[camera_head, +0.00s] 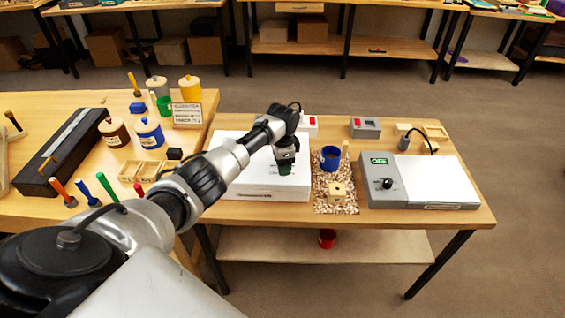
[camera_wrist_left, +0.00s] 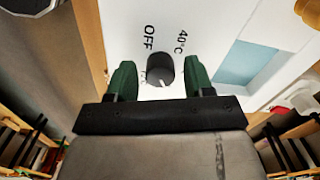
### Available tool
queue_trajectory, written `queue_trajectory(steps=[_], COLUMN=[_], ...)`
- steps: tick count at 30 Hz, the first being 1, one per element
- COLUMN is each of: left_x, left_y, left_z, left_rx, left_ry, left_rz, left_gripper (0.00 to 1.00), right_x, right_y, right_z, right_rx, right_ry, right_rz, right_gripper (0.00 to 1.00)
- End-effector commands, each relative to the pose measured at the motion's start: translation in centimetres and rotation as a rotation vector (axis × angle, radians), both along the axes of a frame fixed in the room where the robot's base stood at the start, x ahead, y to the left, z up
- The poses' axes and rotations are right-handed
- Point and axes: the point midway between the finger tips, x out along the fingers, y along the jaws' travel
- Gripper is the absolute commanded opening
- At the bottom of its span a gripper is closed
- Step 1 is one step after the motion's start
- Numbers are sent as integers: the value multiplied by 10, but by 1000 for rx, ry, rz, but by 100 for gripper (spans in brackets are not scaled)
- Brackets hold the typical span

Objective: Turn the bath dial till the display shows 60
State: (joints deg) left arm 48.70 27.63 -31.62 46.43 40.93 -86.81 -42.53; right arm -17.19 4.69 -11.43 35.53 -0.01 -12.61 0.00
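A white box (camera_head: 255,188) stands on the bench under my left gripper (camera_head: 285,168). In the left wrist view its dial (camera_wrist_left: 160,70) is a dark round knob with a light pointer line. The labels OFF and 40°C are printed around it. A pale blue display panel (camera_wrist_left: 240,63) lies to the right, and no number is readable on it. My left gripper (camera_wrist_left: 161,78) is open, with one green fingertip on each side of the dial and a gap on both sides. In the head view the gripper covers the dial. My right gripper is not in view.
A grey unit (camera_head: 375,196) with a green display reading OFF and its own knob stands to the right. Jars and tools crowd the left table.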

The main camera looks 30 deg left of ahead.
Motion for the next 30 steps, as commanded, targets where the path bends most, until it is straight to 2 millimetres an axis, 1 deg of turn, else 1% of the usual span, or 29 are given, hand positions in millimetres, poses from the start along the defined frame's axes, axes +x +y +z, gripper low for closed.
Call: queue_trajectory(steps=[1, 6, 8, 9, 14, 20, 26, 30], left_x=[0, 0, 0, 0, 0, 0, 0, 0], left_y=[0, 0, 0, 0, 0, 0, -1, -1], left_z=[0, 0, 0, 0, 1, 2, 3, 3], left_rx=[0, 0, 0, 0, -1, -1, -3, -3], left_ry=[0, 0, 0, 0, 1, 1, 1, 1], left_rz=[0, 0, 0, 0, 10, 74, 210, 337], left_gripper=[44, 18, 9, 7, 7, 7, 7, 7], right_x=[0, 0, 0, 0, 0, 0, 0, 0], right_y=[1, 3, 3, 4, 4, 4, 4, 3], right_z=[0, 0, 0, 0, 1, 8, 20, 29], right_rx=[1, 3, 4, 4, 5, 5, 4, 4], right_ry=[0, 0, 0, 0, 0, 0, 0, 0], right_rz=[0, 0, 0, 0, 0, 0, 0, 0], right_gripper=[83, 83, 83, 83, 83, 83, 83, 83])
